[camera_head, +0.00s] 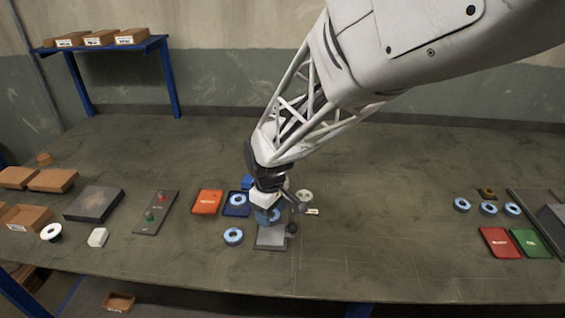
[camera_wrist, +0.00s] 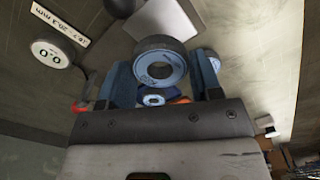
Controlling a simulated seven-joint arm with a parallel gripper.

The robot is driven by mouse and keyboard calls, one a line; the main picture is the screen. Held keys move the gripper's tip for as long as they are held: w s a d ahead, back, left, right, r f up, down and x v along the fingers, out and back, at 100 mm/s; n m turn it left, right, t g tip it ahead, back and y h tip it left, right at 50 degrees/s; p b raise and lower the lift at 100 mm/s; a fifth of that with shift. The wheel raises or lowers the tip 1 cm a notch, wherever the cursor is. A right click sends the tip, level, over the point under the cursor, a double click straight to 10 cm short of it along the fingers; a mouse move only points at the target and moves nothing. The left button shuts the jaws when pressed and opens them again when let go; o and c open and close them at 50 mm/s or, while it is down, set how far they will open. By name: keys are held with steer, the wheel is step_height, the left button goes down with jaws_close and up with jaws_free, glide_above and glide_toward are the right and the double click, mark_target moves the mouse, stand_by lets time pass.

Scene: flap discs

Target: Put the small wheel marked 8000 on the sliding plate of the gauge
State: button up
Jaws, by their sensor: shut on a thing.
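My gripper (camera_wrist: 163,82) is shut on a small blue wheel with a dark rim (camera_wrist: 160,62); its marking is too small to read. In the head view the held wheel (camera_head: 268,216) is partly hidden by my gripper and appears over the gauge's light grey plate (camera_head: 271,239). The plate also shows in the wrist view (camera_wrist: 168,18), beyond the wheel. I cannot tell whether wheel and plate touch. The gauge's round dial (camera_wrist: 50,54) reads about 0.0, beside a label (camera_wrist: 60,22) reading 18.7-20.3 mm.
Another blue wheel (camera_head: 233,236) lies left of the plate. A blue tray (camera_head: 236,207) holds a wheel, beside a red tray (camera_head: 208,202). The table between is clear.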

mark_target(271, 233)
steer(key=shift+f, duration=2.05)
steer(key=shift+f, duration=0.7)
steer(key=o, duration=1)
steer(key=shift+r, duration=0.15)
steer(key=shift+r, duration=3.35)
